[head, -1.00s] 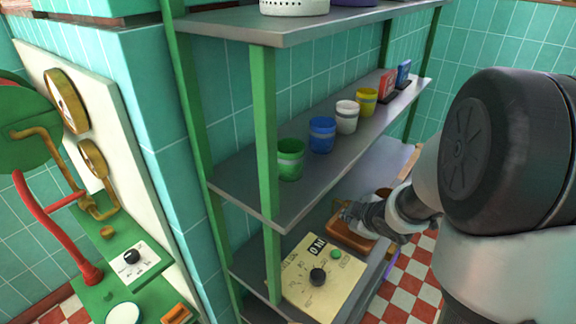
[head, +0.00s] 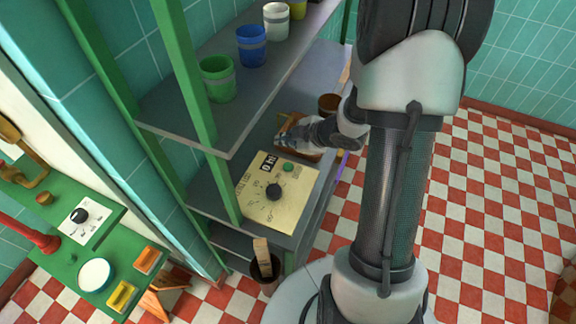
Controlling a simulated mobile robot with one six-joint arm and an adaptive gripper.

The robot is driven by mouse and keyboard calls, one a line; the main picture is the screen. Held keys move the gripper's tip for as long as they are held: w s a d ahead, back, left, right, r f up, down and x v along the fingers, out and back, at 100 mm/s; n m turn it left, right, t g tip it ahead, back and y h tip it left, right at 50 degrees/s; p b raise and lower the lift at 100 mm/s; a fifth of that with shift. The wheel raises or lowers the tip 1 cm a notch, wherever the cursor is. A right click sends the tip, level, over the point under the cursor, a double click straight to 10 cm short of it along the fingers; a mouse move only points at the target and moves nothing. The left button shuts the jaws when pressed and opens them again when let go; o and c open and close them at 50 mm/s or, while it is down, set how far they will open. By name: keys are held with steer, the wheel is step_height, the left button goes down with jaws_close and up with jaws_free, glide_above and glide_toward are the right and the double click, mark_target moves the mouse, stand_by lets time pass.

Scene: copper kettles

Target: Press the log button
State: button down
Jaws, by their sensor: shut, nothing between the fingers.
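A cream control panel (head: 254,209) lies on the lower grey shelf. It carries a small green button (head: 288,167), a black dial (head: 274,191) and a small black-and-white display (head: 268,161). I cannot read which control is labelled log. My gripper (head: 285,138) is shut and empty, just beyond the panel's far edge. It is apart from the green button, over or beside a brown wooden object (head: 318,153) that my arm partly hides.
Green posts and the shelf (head: 215,128) above, with green, blue and white cups, stand left of my arm. A green console (head: 75,252) has orange and yellow buttons. A dark pot (head: 265,268) sits below the panel.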

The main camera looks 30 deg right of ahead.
mark_target(287, 168)
step_height(287, 168, down, 8)
steer(key=b, duration=0.7)
steer(key=shift+f, duration=0.15)
stand_by(0.9)
steer(key=shift+f+b, duration=0.4)
steer(key=shift+f+b, duration=0.45)
steer(key=shift+f, duration=0.1)
stand_by(0.6)
steer(key=shift+r, duration=0.15)
steer(key=shift+r+p, duration=0.85)
steer(key=shift+p, duration=0.15)
step_height(287, 168, up, 5)
steer(key=p, duration=0.5)
stand_by(0.5)
